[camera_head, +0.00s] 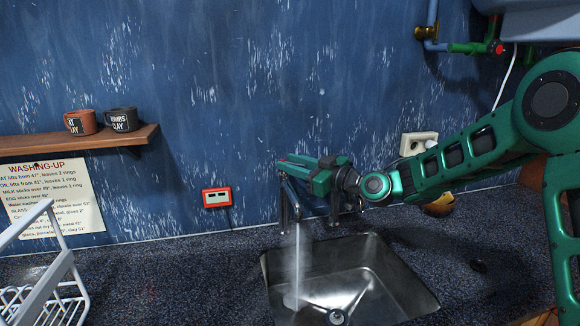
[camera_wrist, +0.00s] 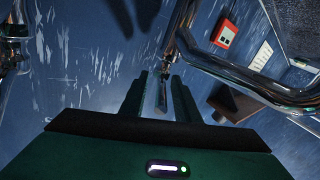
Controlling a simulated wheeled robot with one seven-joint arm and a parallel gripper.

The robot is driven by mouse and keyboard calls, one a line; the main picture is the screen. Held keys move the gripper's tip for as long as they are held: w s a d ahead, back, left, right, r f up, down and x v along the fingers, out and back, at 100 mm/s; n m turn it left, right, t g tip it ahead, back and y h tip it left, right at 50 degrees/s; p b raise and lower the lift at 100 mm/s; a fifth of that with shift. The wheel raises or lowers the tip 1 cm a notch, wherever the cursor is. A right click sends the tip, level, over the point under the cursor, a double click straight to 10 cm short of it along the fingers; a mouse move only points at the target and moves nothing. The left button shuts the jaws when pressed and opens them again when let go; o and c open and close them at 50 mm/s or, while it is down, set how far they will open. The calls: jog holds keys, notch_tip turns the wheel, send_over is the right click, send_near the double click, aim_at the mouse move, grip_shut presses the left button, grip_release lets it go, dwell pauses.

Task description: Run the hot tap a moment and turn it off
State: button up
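The chrome tap (camera_head: 285,205) stands at the back of the steel sink (camera_head: 395,275), partly hidden by my gripper. A stream of water (camera_head: 297,255) falls from its spout into the sink, with a faint haze around it. My gripper (camera_head: 288,168) is at the top of the tap, reaching in from the right. In the wrist view, my gripper's fingers (camera_wrist: 161,90) stand apart with a slim shiny part between them. I cannot tell whether they press on it. The tap's curved pipe (camera_wrist: 245,85) crosses the right of that view.
A white dish rack (camera_head: 60,275) stands on the dark counter at the left. A wooden shelf (camera_head: 50,145) holds a terracotta mug (camera_head: 81,123) and a dark mug (camera_head: 121,120). A red wall box (camera_head: 217,197) and a socket (camera_head: 418,143) are on the blue wall. A small round object (camera_head: 336,317) lies in the sink.

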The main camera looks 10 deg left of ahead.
notch_tip(320, 180, up, 4)
jog(key=shift+s+r, duration=0.1)
jog(key=shift+r, duration=0.15)
jog(key=s+a+r, duration=0.6)
jog(key=s+a, duration=0.1)
jog(key=s, duration=0.2)
jog(key=shift+r, duration=0.2)
jog(key=shift+a, duration=0.1)
